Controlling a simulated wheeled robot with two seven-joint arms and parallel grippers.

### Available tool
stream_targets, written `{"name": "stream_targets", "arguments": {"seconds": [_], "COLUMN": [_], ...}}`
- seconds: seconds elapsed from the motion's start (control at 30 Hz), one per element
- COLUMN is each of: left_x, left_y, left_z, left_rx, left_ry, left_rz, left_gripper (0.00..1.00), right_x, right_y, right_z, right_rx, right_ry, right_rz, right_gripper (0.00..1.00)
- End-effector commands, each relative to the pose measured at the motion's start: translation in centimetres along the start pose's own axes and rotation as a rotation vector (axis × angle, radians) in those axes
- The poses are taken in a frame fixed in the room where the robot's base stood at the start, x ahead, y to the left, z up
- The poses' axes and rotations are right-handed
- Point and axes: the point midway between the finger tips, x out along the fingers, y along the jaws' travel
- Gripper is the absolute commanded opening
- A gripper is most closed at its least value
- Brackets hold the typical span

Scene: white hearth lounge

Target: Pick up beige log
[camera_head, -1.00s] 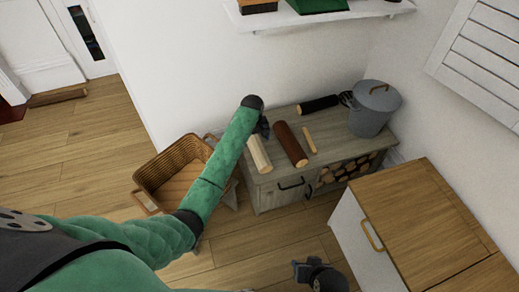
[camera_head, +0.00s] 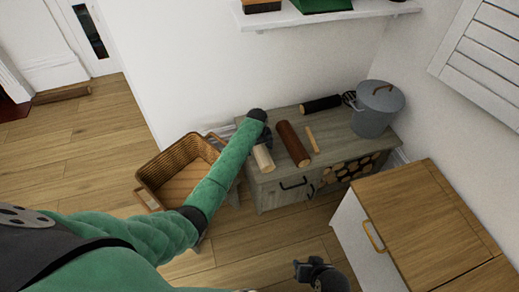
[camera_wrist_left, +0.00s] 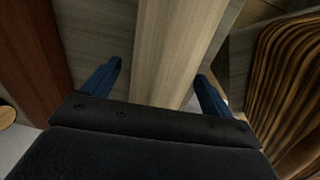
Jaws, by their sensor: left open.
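The beige log (camera_head: 263,158) lies on the grey wooden cabinet top (camera_head: 330,138), near its left end, and my left arm partly covers it in the head view. My left gripper (camera_head: 265,136) is over the log. In the left wrist view the beige log (camera_wrist_left: 178,50) runs between the two blue fingers of the left gripper (camera_wrist_left: 160,85), which stand open on either side of it. Contact cannot be seen. My right gripper (camera_head: 308,268) shows at the bottom of the head view, and its jaw state is unclear.
A dark brown log (camera_head: 293,144) lies right of the beige log, then a thin stick (camera_head: 313,140). A wicker basket (camera_head: 164,168) is left of the cabinet; a wooden-topped unit (camera_head: 415,215) is at right.

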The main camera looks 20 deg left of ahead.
Motion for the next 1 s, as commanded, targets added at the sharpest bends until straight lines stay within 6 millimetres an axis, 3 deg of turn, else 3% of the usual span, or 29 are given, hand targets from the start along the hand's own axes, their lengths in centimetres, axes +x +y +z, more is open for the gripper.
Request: {"name": "stream_targets", "arguments": {"seconds": [0.17,0.5,0.83,1.0], "left_x": [0.0,0.0,-0.5,-2.4], "left_y": [0.0,0.0,0.1,0.2], "left_z": [0.0,0.0,-0.1,-0.1], "left_rx": [0.000,0.000,0.000,0.000], "left_ry": [0.000,0.000,0.002,0.003], "left_rz": [0.000,0.000,0.001,0.003], "left_gripper": [0.84,0.17,0.17,0.17], "right_x": [0.0,0.0,0.0,0.0], "right_y": [0.0,0.0,0.0,0.0], "right_z": [0.1,0.1,0.1,0.0], "right_rx": [0.000,0.000,0.000,0.000], "right_ry": [-0.001,-0.001,-0.002,-0.001], "right_rz": [0.000,0.000,0.001,0.001], "right_gripper": [0.36,0.36,0.36,0.36]}}
